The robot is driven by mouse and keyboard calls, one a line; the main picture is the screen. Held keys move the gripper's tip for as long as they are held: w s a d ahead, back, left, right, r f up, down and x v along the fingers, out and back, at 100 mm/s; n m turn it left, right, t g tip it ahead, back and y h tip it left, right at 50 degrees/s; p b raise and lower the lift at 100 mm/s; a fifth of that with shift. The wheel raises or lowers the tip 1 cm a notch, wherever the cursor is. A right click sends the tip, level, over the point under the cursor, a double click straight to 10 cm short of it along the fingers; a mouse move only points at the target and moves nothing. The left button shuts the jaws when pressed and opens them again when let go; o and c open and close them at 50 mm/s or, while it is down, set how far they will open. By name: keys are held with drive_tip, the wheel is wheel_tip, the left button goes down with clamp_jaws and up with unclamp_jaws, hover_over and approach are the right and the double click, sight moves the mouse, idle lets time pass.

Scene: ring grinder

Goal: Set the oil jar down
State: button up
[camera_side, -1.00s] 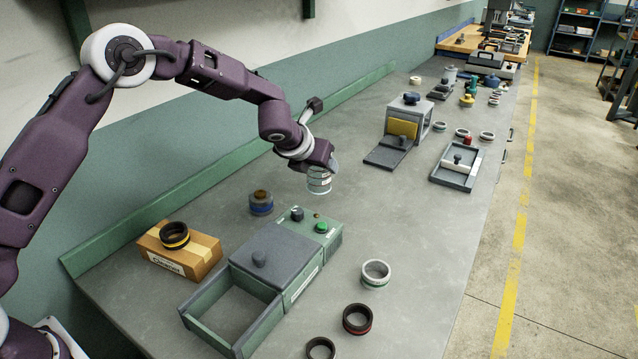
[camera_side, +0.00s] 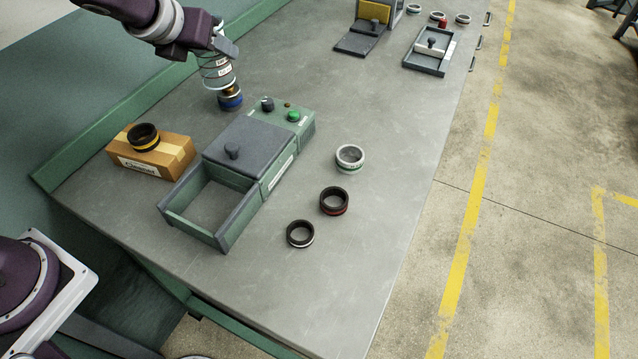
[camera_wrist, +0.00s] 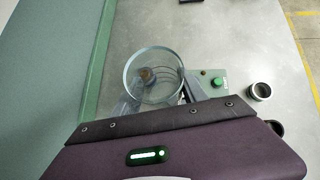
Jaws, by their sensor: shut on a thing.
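The oil jar, a clear glass jar (camera_side: 216,72) with a white label and dark lines, hangs below my gripper (camera_side: 222,45) in the side view. My gripper is shut on it. In the wrist view the jar's round glass rim (camera_wrist: 130,68) shows above the dark edge of my gripper. A dark ring stack with a blue band (camera_side: 230,102) stands on the bench (camera_side: 330,110). It overlaps the jar's lower end in the side view, and I cannot tell whether they touch.
A green grinder (camera_side: 250,150) with an open drawer (camera_side: 207,207) stands in front. A cardboard box (camera_side: 150,155) with a black-and-yellow ring (camera_side: 143,136) is at left. Loose rings (camera_side: 350,157) lie to the right.

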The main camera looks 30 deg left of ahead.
drive_tip(key=s+d+f+m+g+h, duration=0.1)
drive_tip(key=s+d+m+g+h, duration=0.15)
drive_tip(key=d+m, duration=0.45)
drive_tip(key=s+d+f+m+g+h, duration=0.1)
drive_tip(key=s+d+m+h, duration=0.3)
drive_tip(key=d, duration=0.6)
drive_tip(key=s+d+f+m+g+h, duration=0.1)
drive_tip(key=s+d+m+g+h, duration=0.25)
drive_tip(key=d, duration=0.55)
drive_tip(key=s+d+f+m+g, duration=0.2)
drive_tip(key=s+d+m+g, duration=0.35)
drive_tip(key=s+m, duration=0.55)
drive_tip(key=shift+n, duration=0.35)
drive_tip(key=f, duration=0.3)
drive_tip(key=s+f, duration=0.1)
drive_tip(key=f, duration=0.5)
drive_tip(key=shift+s+d+f, duration=0.3)
drive_tip(key=shift+s+f, duration=0.05)
drive_tip(key=shift+f, duration=0.1)
drive_tip(key=shift+f, duration=0.1)
drive_tip(key=o, duration=1.4)
drive_tip(key=shift+c, duration=0.2)
